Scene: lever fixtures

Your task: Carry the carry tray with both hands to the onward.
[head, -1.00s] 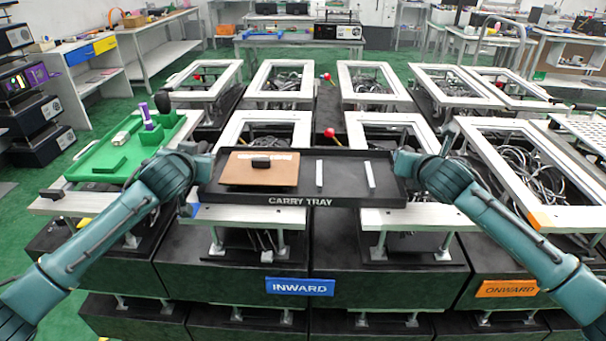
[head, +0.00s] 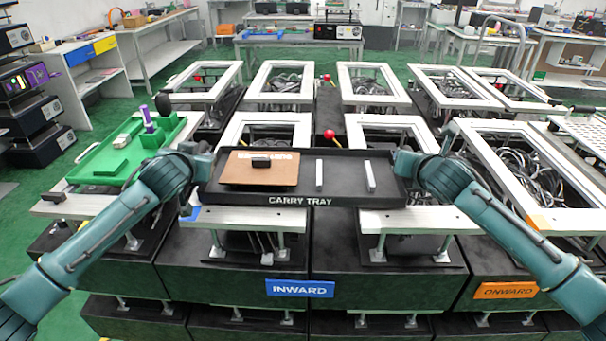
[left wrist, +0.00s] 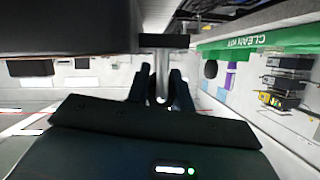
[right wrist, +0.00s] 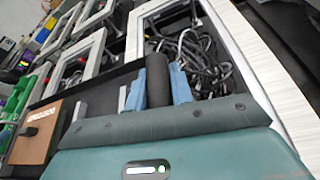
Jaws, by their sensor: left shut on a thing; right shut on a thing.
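The black carry tray (head: 300,199) is level in the middle of the head view, above the white frames behind the blue INWARD sign (head: 300,288). It holds a brown board (head: 240,176) with a black grip and two pale bars (head: 370,176). My left gripper (head: 203,163) is at the tray's left end, and the left wrist view shows its fingers (left wrist: 162,90) closed on a handle. My right gripper (head: 400,165) is at the right end, its fingers (right wrist: 168,85) around a dark handle (right wrist: 158,80). The orange ONWARD sign (head: 505,290) is at the right.
A green tray (head: 110,162) with small items sits at the left. Red-knobbed levers (head: 329,134) stand behind the carry tray. Open white frames (head: 520,165) with cables inside lie to the right. A perforated white panel (head: 585,132) is at the far right.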

